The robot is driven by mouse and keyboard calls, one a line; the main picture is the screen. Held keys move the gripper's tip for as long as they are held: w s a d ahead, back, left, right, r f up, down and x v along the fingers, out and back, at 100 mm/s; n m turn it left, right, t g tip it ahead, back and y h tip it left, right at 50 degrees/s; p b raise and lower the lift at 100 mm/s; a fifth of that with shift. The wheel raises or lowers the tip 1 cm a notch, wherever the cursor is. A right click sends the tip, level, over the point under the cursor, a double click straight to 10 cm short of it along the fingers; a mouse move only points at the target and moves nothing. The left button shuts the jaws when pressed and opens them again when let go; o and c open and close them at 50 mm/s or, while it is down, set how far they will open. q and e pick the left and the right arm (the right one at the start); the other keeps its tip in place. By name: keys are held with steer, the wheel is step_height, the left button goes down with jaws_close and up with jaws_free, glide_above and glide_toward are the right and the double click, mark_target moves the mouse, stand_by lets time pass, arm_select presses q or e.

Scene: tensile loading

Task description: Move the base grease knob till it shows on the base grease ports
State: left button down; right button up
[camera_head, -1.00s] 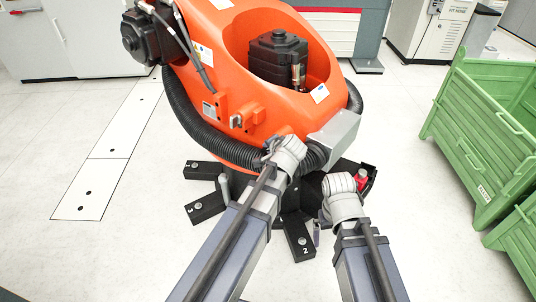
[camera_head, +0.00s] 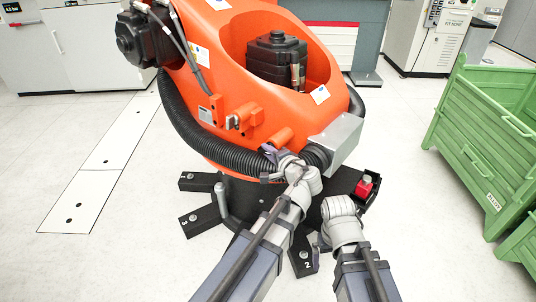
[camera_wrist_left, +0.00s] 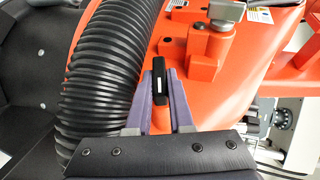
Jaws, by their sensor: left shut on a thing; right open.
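A small black bar-shaped knob (camera_wrist_left: 160,84) with a white mark stands between the two purple fingers of my left gripper (camera_wrist_left: 160,90) in the left wrist view. I take it as the base grease knob. The left gripper is shut on it, beside an orange stub of the machine. In the head view my left gripper (camera_head: 268,154) is at the front of the orange machine (camera_head: 240,100), just above the black corrugated hose. My right gripper (camera_head: 318,243) is low by the black base, mostly hidden behind its wrist, open. I cannot make out the grease ports.
The thick black hose (camera_wrist_left: 98,75) runs close left of my left gripper. A grey box (camera_head: 340,140) sticks out to its right. Black base feet (camera_head: 202,220) spread over the floor. A red part (camera_head: 364,186) sits right of the base. Green crates (camera_head: 490,150) stand at the right.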

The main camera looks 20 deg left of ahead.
arm_select(q)
steer(key=shift+w+d, duration=0.15)
steer(key=shift+w, duration=0.1)
steer(key=c, duration=0.8)
jaws_free()
